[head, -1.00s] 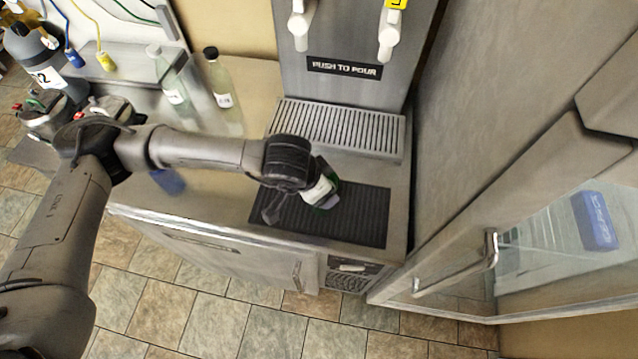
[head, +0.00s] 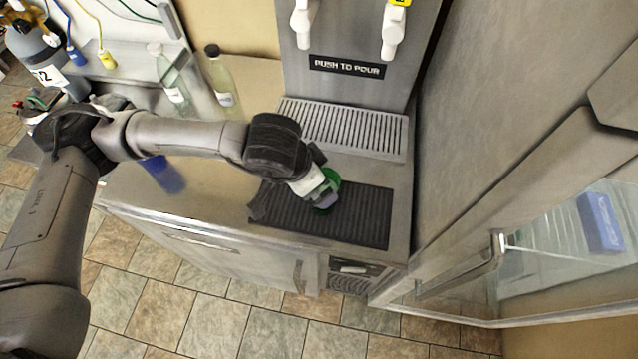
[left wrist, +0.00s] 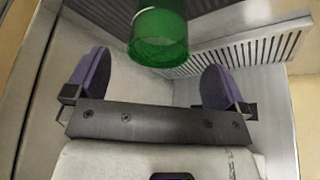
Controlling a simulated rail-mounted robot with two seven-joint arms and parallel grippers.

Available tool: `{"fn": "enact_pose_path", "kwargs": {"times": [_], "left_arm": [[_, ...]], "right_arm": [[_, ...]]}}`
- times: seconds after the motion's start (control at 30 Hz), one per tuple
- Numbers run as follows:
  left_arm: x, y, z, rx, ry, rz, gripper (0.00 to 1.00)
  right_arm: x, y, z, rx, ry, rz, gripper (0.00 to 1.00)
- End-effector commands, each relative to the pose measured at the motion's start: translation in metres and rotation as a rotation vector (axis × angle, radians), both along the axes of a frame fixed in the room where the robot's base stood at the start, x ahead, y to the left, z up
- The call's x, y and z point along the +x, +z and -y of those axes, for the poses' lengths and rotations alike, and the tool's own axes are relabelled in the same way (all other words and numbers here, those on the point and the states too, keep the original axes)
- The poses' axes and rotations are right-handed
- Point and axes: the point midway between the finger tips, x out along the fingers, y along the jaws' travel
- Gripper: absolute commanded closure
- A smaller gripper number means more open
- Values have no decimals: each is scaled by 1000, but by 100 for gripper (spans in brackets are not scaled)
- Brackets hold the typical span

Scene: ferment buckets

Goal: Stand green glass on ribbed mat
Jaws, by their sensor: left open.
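The green glass (head: 333,178) shows at the tip of my left gripper (head: 324,194), over the dark ribbed mat (head: 362,215). My gripper hides much of it in the head view. In the left wrist view the green glass (left wrist: 158,35) is at the top middle, with its rounded end towards the camera. My left gripper (left wrist: 155,78) is open there, with one purple finger pad to each side and a gap between each pad and the glass. I cannot tell exactly how the glass's base meets the mat. My right gripper is not in view.
A slotted drip tray (head: 345,128) lies behind the mat, under a dispenser with white taps (head: 393,32). Two bottles, one with a dark cap (head: 220,80), stand at the back left. A fridge door handle (head: 480,268) is at the right.

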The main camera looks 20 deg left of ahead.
Motion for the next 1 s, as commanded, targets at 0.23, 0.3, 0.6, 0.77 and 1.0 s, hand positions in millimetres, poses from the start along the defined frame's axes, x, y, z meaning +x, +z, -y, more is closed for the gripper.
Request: {"fn": "enact_pose_path", "kwargs": {"times": [0.23, 0.3, 0.6, 0.77, 1.0], "left_arm": [[-13, 38, -9, -2, 0, 3, 0], [-16, 46, -10, -1, 1, 1, 0], [-22, 62, -14, -2, 1, 0, 0], [-22, 63, -14, -1, 1, -1, 0], [-22, 63, -14, -1, 1, -1, 0]], "right_arm": [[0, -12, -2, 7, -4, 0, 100], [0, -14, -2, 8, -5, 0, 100], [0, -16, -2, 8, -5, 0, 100], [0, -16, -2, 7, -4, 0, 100], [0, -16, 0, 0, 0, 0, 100]]}}
